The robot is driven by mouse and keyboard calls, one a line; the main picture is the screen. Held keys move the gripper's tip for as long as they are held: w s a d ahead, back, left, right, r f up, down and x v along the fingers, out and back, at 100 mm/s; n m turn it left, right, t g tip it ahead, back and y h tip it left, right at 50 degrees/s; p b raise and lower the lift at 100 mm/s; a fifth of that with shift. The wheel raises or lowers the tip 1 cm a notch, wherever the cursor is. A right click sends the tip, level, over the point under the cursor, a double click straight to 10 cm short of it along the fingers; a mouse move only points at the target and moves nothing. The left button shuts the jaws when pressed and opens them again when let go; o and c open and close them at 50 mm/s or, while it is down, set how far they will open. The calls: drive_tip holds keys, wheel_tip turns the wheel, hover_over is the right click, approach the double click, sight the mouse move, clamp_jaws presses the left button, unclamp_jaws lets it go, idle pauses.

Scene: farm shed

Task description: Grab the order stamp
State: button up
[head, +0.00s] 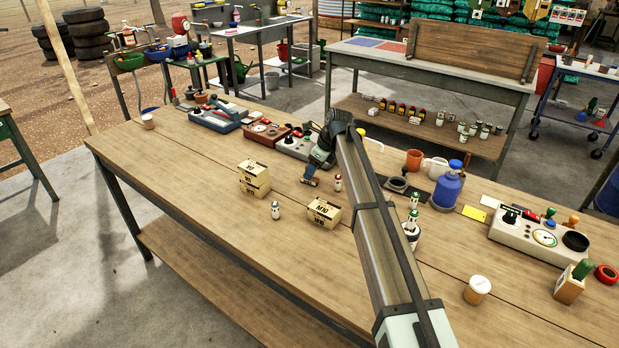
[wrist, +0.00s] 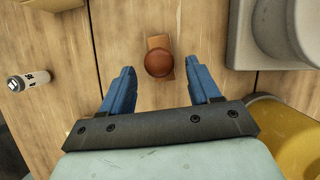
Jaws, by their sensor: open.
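What looks like the order stamp, a round red-brown knob (wrist: 158,62) on a small wooden block (wrist: 158,42), shows at the top middle of the wrist view. My gripper (wrist: 158,72) points down over it with its blue fingers apart, one on each side of the knob. There is a visible gap between each finger and the knob, and I cannot tell the height left. In the head view my gripper (head: 312,176) is low over the middle of the wooden bench, and the stamp is mostly hidden by the fingers there.
A grey device (wrist: 240,35) and a yellow round thing (wrist: 275,120) are close on the right. In the head view, M10 boxes (head: 324,212) stand nearby; the bench's front left is clear.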

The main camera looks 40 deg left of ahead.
drive_tip(key=x, duration=0.4)
drive_tip(key=shift+w+d+f, duration=0.1)
drive_tip(key=shift+d, duration=0.05)
drive_tip(key=shift+c, duration=0.3)
drive_tip(key=c, duration=1)
